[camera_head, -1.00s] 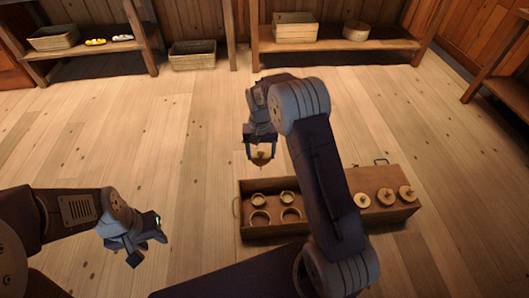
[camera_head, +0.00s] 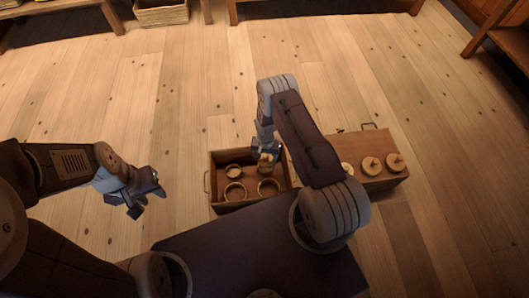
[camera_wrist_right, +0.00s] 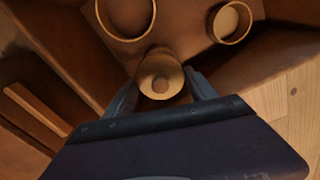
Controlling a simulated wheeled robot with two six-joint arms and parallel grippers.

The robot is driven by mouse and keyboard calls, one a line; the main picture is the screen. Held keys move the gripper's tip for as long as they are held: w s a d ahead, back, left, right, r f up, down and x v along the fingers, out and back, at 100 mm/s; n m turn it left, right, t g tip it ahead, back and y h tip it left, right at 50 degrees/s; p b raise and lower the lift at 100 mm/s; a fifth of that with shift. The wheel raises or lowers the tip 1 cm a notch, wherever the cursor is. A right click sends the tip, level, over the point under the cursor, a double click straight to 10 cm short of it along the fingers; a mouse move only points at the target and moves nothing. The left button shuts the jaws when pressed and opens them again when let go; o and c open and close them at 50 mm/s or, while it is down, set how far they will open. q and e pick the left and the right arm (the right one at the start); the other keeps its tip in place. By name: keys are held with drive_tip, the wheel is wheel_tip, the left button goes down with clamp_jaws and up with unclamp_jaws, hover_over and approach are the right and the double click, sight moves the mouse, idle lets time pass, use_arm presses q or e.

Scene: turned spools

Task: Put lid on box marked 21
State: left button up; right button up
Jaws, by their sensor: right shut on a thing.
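A long wooden crate (camera_head: 214,187) holds several round open boxes in its left part. Two of the boxes stand in front, at left (camera_head: 235,191) and right (camera_head: 268,187), and one stands behind at left (camera_head: 233,171). My right gripper (camera_head: 267,155) is shut on a knobbed round lid (camera_wrist_right: 160,76) at the crate's back right box position. The box there is mostly hidden, so I cannot tell whether the lid touches it. No number is readable on any box. My left gripper (camera_head: 147,200) is open and empty, left of the crate.
Several loose lids lie on the crate's right part, one in the middle (camera_head: 371,166) and one at right (camera_head: 394,161). Two open boxes show in the right wrist view, left (camera_wrist_right: 126,38) and right (camera_wrist_right: 230,40). The floor behind the crate is clear.

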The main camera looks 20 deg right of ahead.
sight(265, 162)
drive_tip(key=shift+f+b, duration=2.05)
drive_tip(key=shift+f, duration=0.5)
drive_tip(key=shift+r, duration=0.1)
drive_tip(key=shift+f, duration=0.25)
drive_tip(key=o, duration=1.6)
drive_tip(key=shift+r, duration=0.15)
drive_tip(key=shift+r+p, duration=0.55)
drive_tip(key=shift+r, duration=0.1)
